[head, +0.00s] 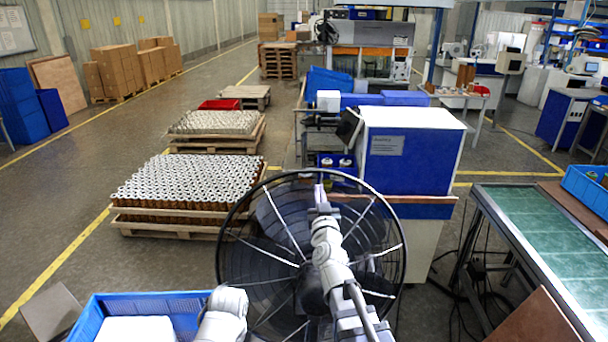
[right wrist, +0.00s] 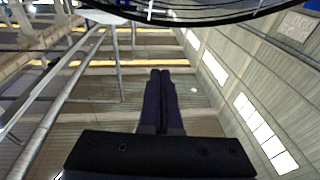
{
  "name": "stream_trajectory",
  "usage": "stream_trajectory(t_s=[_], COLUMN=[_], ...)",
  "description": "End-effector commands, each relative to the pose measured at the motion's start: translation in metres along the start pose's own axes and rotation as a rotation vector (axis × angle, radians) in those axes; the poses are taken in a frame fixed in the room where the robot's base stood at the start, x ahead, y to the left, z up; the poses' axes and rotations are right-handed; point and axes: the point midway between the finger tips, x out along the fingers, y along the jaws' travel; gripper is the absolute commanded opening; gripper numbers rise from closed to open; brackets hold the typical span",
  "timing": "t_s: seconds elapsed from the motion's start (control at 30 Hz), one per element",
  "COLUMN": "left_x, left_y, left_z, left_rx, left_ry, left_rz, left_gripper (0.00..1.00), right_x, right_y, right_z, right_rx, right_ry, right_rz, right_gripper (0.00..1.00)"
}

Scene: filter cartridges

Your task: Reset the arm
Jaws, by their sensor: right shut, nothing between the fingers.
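My right arm rises up the middle of the head view, and its gripper (head: 319,192) points away from me in front of a large round black fan. In the right wrist view the two dark fingers (right wrist: 160,74) lie together, shut, with nothing between them. The fingers point up toward the roof beams and high windows. A white link of my left arm shows at the bottom of the head view, but its gripper is not in view. Many filter cartridges (head: 190,183) stand in rows on a wooden pallet at the left.
The caged fan (head: 270,215) stands close around my right arm in the picture. A blue crate (head: 95,305) is at the bottom left. A blue and white machine (head: 410,160) stands behind the fan. A green-topped table (head: 545,235) is at the right.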

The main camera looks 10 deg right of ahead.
Motion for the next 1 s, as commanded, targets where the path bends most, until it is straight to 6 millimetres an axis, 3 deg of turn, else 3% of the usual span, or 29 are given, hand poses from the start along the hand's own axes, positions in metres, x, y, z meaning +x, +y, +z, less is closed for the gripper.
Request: stream_trajectory(t_s=[0.13,0.23,0.33,0.47,0.6,0.7,0.83,1.0], left_x=[0.009,0.017,0.024,0.034,0.044,0.05,0.055,0.059], left_y=[0.001,0.002,0.002,0.003,0.004,0.005,0.005,0.005], left_z=[-0.001,-0.001,-0.001,-0.002,-0.003,-0.003,-0.003,-0.003], left_rx=[0.0,0.001,0.001,0.002,0.002,0.003,0.003,0.003], left_ry=[0.0,0.0,0.0,0.0,0.0,0.0,0.0,0.0], left_rz=[0.0,0.0,0.0,0.0,-0.001,-0.001,-0.001,-0.001], left_gripper=[0.5,0.5,0.5,0.5,0.5,0.5,0.5,0.5], right_x=[-0.015,-0.042,-0.082,-0.148,-0.225,-0.275,-0.323,-0.355], right_y=[-0.051,-0.101,-0.141,-0.17,-0.172,-0.159,-0.138,-0.119], right_z=[0.036,0.079,0.126,0.183,0.231,0.251,0.261,0.26], right_rx=[-0.005,-0.021,-0.052,-0.116,-0.213,-0.29,-0.377,-0.444], right_ry=[-0.132,-0.304,-0.51,-0.807,-1.133,-1.34,-1.543,-1.684], right_rz=[-0.155,-0.309,-0.441,-0.552,-0.58,-0.545,-0.466,-0.379], right_gripper=[0.0,0.0,0.0,0.0,0.0,0.0,0.0,0.0])
